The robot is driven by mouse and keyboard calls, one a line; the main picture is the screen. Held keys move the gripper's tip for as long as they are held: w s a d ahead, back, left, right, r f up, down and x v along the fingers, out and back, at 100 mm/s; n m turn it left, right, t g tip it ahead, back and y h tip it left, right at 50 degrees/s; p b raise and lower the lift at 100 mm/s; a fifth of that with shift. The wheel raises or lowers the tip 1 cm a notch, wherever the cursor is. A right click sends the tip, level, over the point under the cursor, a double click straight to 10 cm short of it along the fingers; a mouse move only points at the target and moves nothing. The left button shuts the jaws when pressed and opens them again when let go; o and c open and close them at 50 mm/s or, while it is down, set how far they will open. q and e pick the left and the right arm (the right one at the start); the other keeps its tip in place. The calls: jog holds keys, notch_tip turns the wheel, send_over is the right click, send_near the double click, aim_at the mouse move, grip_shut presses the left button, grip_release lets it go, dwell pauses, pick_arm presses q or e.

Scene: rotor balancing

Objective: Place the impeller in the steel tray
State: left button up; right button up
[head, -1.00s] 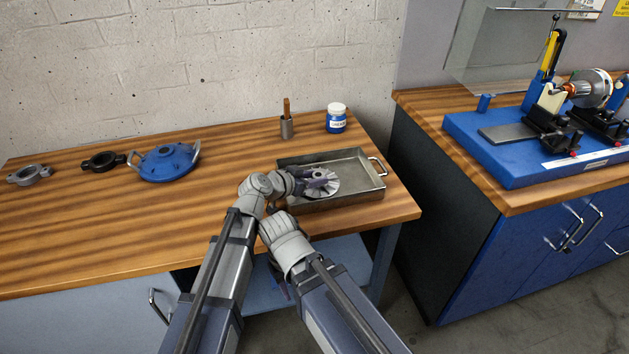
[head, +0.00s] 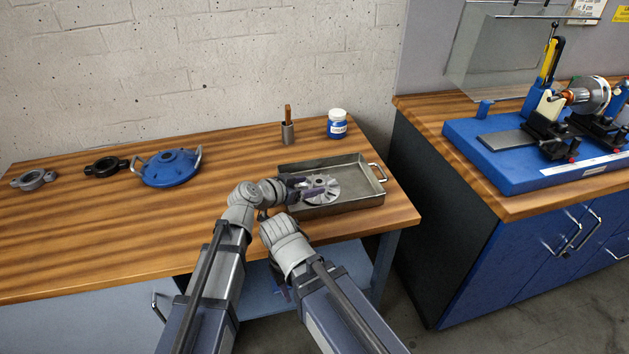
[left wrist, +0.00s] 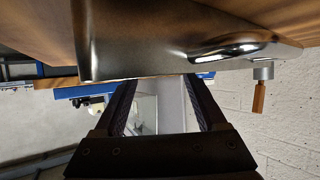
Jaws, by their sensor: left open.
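The grey bladed impeller (head: 324,187) lies in the left part of the shallow steel tray (head: 345,205), seen in the head view. My left gripper (head: 302,188) reaches over the tray's left wall. Its jaws are open beside the impeller, and I cannot tell whether they touch it. In the left wrist view, the open jaws (left wrist: 160,100) are spread with nothing between them. The shiny tray wall (left wrist: 140,45) fills the top there, and the impeller is not visible. My right arm ends low at the table's front edge, with its jaws mostly hidden.
A brush in a metal cup (head: 288,132) and a blue jar with a white lid (head: 337,124) stand behind the tray. A blue housing (head: 170,168) and two ring clamps sit at left. The wood between is clear. A balancing machine (head: 550,140) stands on the right bench.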

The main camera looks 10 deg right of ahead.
pick_arm(q)
jog(key=p+v, duration=0.3)
jog(key=v, duration=0.5)
jog(key=shift+s+a+r, duration=0.1)
jog(key=shift+a, duration=0.1)
pick_arm(e)
notch_tip(320, 180, up, 4)
jog(key=shift+f, duration=0.15)
